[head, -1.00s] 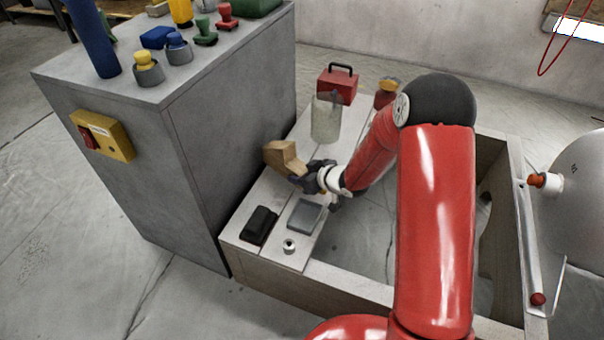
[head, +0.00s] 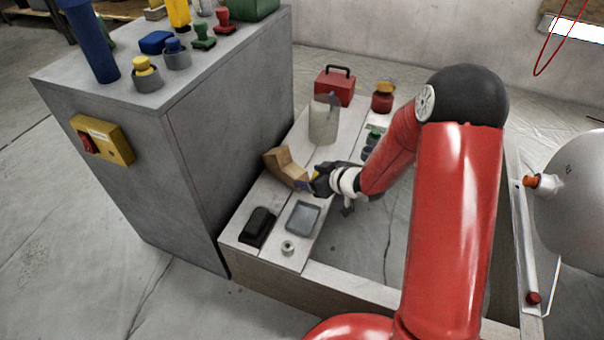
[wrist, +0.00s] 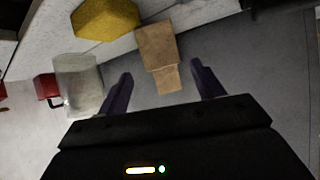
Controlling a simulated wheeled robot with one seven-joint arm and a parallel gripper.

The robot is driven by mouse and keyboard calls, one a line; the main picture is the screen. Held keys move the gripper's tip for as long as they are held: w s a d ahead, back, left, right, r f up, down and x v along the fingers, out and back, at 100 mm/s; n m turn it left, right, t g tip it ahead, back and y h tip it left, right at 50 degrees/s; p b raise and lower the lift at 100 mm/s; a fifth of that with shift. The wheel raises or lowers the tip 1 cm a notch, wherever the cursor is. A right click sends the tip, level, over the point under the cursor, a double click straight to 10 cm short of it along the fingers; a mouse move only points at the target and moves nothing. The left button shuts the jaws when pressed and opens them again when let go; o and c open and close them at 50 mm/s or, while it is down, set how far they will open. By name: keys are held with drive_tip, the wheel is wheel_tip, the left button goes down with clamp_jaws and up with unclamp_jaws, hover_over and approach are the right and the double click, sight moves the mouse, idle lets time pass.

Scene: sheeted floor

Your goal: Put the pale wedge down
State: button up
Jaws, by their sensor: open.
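The pale wedge (head: 285,166) is a tan wooden block with a notched, angled shape. In the head view it stands on the pale plank bench beside the grey cabinet. My gripper (head: 307,184) is just right of it. In the wrist view the wedge (wrist: 157,48) lies ahead, and its narrower near end shows between the two spread dark fingers of my gripper (wrist: 161,74). Gaps show on both sides, so the fingers are open and not closed on it. The wedge's underside is hidden.
A clear cylinder (head: 323,122) stands behind the wedge, with a red toolbox (head: 335,87) further back. A grey tray (head: 303,217), a black case (head: 258,226) and a small ring (head: 288,247) lie in front. The grey cabinet (head: 150,170) borders the left.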

drive_tip(key=s+d+r+m+t+h, duration=0.1)
drive_tip(key=s+d+r+m+h, duration=0.3)
drive_tip(key=d+r, duration=0.5)
drive_tip(key=s+d+r+m+h, duration=0.2)
drive_tip(key=s+d+r+h, duration=0.45)
drive_tip(key=r, duration=0.35)
drive_tip(key=s+r+m+g+y, duration=0.1)
drive_tip(key=s+r, duration=0.1)
drive_tip(key=s, duration=0.7)
drive_tip(key=s+r+m+g, duration=0.2)
drive_tip(key=s+r, duration=0.1)
drive_tip(key=s, duration=0.7)
drive_tip(key=shift+s+a+m+y+p, duration=0.25)
drive_tip(key=shift+a+m+y+p, duration=0.1)
drive_tip(key=shift+a+p, duration=0.1)
drive_tip(key=shift+r, duration=0.1)
